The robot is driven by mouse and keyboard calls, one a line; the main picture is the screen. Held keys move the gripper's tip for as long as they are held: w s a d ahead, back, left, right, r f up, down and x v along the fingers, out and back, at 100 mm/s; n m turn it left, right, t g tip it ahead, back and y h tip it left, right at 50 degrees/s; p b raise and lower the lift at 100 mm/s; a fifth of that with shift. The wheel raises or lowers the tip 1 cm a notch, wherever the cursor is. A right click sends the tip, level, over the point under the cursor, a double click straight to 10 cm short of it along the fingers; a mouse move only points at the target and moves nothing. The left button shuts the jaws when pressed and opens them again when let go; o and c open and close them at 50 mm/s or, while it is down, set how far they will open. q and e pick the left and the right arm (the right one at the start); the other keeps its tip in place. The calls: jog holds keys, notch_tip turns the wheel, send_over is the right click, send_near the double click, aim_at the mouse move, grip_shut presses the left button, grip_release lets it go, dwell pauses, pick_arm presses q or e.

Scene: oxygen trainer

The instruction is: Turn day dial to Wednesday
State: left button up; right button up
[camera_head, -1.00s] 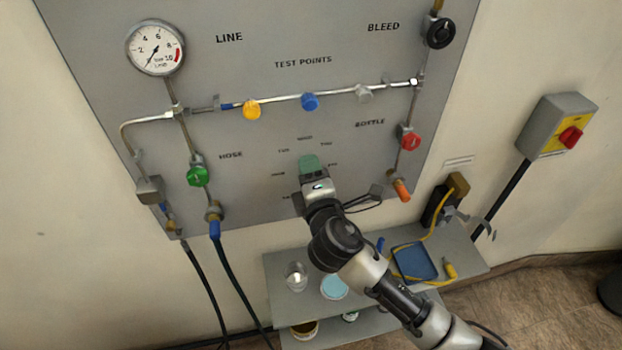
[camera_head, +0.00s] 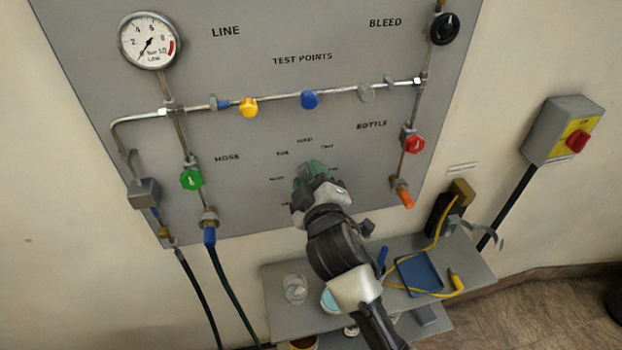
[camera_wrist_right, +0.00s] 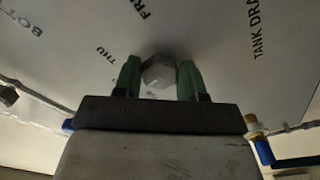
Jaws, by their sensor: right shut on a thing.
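The day dial (camera_wrist_right: 158,77) shows in the right wrist view as a grey faceted knob on the grey panel. My right gripper (camera_head: 311,169) is at the dial, low in the middle of the panel, and hides the knob in the head view. In the right wrist view its green fingers stand on both sides of the knob, shut on it. Which day the dial points to cannot be told. My left gripper is not in view.
A green valve (camera_head: 191,179) and a red valve (camera_head: 413,142) flank the dial. A pipe with yellow (camera_head: 248,107) and blue (camera_head: 310,99) caps runs above. Below is a shelf (camera_head: 275,320) with a glass (camera_head: 295,288) and a blue tray (camera_head: 418,273).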

jog(key=shift+f+m, duration=0.1)
jog(key=shift+m, duration=0.5)
jog(key=o, duration=0.9)
jog(key=shift+o, duration=0.2)
jog(key=shift+s, duration=0.1)
jog(key=shift+s, duration=0.3)
jog(key=b+v, duration=0.3)
jog(key=v, duration=0.7)
